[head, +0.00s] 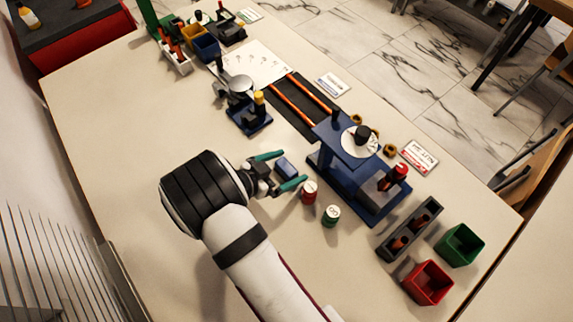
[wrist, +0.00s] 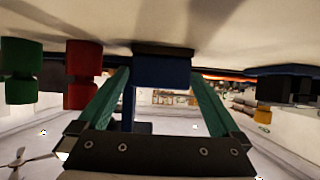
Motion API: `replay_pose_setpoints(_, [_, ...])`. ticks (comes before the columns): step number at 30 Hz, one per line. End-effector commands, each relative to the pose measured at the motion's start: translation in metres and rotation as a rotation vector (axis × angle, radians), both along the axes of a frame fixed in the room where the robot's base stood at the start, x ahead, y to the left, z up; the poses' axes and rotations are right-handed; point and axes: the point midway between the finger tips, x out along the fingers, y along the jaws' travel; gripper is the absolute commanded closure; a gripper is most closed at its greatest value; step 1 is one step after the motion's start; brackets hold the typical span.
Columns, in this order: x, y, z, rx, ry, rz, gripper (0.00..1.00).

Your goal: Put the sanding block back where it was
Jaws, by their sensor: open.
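In the wrist view the blue block (wrist: 162,73) shows a dark layer on the side against the table; that view has the table at the top. Contact at the left finger is unclear.
A red weight (head: 309,192) stands close to the lower finger, with a green weight (head: 331,215) beyond it. The blue gauge rig (head: 325,165) is to the right. A blue-based dial stand (head: 250,119) is behind. The table left of my arm is clear.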

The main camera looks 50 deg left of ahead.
Motion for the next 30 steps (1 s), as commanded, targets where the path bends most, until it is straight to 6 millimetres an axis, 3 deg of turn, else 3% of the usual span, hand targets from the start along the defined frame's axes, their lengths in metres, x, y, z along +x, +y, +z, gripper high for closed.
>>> replay_pose_setpoints(4, [-0.015,0.002,0.011,0.003,0.0,0.004,0.0])
replay_pose_setpoints(12, [-0.081,0.001,0.046,0.002,0.001,0.004,0.0])
replay_pose_setpoints(15, [-0.097,0.001,0.054,0.002,0.0,0.002,0.0])
replay_pose_setpoints(21, [-0.106,0.0,0.06,0.0,0.0,-0.001,0.0])
replay_pose_setpoints(23, [-0.101,-0.004,0.063,-0.009,0.006,-0.017,0.0])
replay_pose_setpoints(26, [-0.059,-0.034,0.085,-0.085,0.067,-0.14,0.0])
replay_pose_setpoints(29, [0.003,-0.114,0.126,-0.218,0.259,-0.365,0.0])
replay_pose_setpoints(30, [0.018,-0.154,0.14,-0.259,0.368,-0.445,0.0])
